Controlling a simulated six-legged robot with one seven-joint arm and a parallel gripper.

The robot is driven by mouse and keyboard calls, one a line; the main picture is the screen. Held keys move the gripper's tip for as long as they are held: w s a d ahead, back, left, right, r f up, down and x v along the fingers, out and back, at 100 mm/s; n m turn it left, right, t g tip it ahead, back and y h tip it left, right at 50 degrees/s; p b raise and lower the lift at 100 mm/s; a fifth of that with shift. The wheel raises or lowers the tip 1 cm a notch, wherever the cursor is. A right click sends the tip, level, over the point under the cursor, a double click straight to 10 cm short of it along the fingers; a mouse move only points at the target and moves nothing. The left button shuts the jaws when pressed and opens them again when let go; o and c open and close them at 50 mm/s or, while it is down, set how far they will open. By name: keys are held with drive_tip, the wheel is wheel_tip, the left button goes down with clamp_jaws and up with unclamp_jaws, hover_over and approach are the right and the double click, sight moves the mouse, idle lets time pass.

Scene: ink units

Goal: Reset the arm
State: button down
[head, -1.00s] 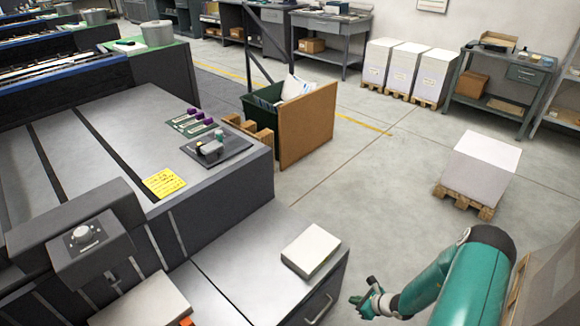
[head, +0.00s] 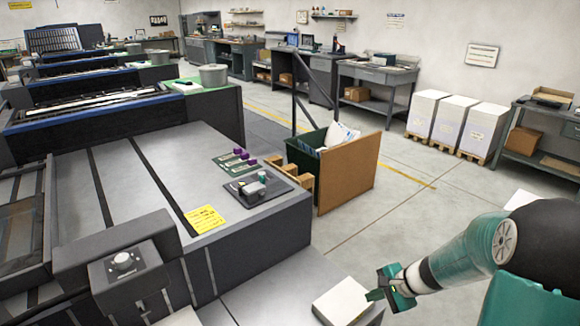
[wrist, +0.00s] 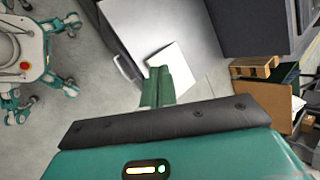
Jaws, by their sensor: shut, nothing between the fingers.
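My gripper (head: 383,292) is at the lower right of the head view, at the end of my teal and black arm. In the wrist view its green fingers (wrist: 157,87) are together with nothing between them. A white stack of paper (head: 341,300) lies on the grey cabinet top. The fingers overlap the stack's right edge in the head view; I cannot tell whether they touch it. The stack (wrist: 174,69) also shows behind the fingertips in the wrist view.
A grey press (head: 140,180) fills the left side, with a yellow note (head: 205,219) on it. A brown board (head: 349,173) leans against a green bin (head: 303,150). Wrapped stacks (head: 455,122) stand on pallets at the back right. Open floor lies between.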

drive_tip(key=s+a+r+n+h, duration=0.3)
drive_tip(key=s+r+n, duration=0.3)
drive_tip(key=s+r, duration=0.5)
drive_tip(key=s+a+r+n+t+h, duration=0.1)
drive_tip(key=s+a+r+n+h, duration=0.2)
drive_tip(key=s+r+n, duration=0.4)
drive_tip(key=s+a+r, duration=0.1)
drive_tip(key=s+r, duration=0.3)
drive_tip(key=r, duration=0.1)
drive_tip(key=shift+r+t, duration=0.3)
